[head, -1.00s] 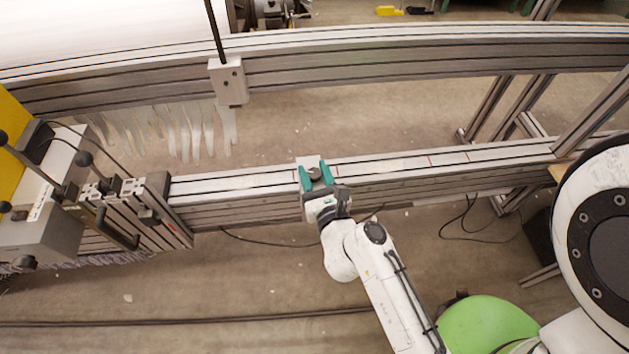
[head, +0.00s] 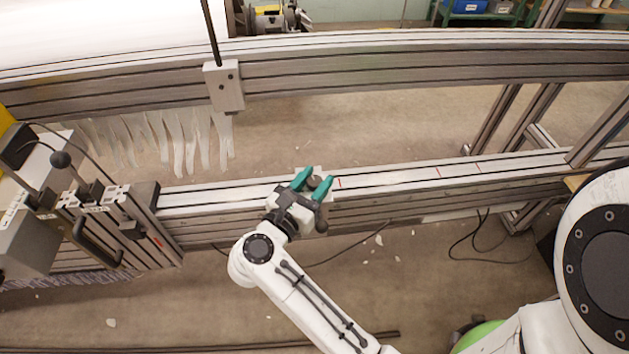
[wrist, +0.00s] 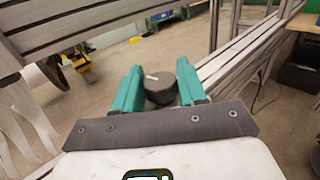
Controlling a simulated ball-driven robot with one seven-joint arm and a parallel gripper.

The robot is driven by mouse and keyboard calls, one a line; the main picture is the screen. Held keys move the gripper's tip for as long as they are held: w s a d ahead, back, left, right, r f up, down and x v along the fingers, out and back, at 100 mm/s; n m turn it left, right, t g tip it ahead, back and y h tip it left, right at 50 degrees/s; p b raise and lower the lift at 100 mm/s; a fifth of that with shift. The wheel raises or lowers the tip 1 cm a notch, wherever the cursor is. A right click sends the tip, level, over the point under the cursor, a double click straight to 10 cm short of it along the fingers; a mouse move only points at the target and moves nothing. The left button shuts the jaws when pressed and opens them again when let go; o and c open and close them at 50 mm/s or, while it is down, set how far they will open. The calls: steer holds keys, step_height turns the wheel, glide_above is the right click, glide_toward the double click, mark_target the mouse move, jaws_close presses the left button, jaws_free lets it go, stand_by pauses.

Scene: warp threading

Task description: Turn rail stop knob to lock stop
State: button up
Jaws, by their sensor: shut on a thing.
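The rail stop knob (head: 314,183) is a dark round knob on a grey stop block (head: 328,196) on the lower rail (head: 400,180). My gripper (head: 316,182) has its two teal fingers on either side of the knob and is shut on it. In the wrist view the dark knob (wrist: 160,88) sits between the teal fingers (wrist: 160,86), with a small light mark on its top. The fingers hide parts of the knob's sides. The gripper covers much of the stop block.
A machine carriage with a black handle (head: 97,243) stands on the rail at the left. An upper beam (head: 400,75) with a grey bracket (head: 224,86) and pale hanging strips (head: 180,145) runs behind. The rail right of the stop is clear; red marks show on it.

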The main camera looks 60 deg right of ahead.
steer(key=shift+w+m+g, duration=0.1)
steer(key=shift+m+g, duration=1)
steer(key=shift+g, duration=0.6)
steer(key=shift+m+g+y, duration=0.3)
steer(key=shift+g, duration=0.1)
steer(key=o, duration=0.9)
steer(key=shift+o, duration=0.2)
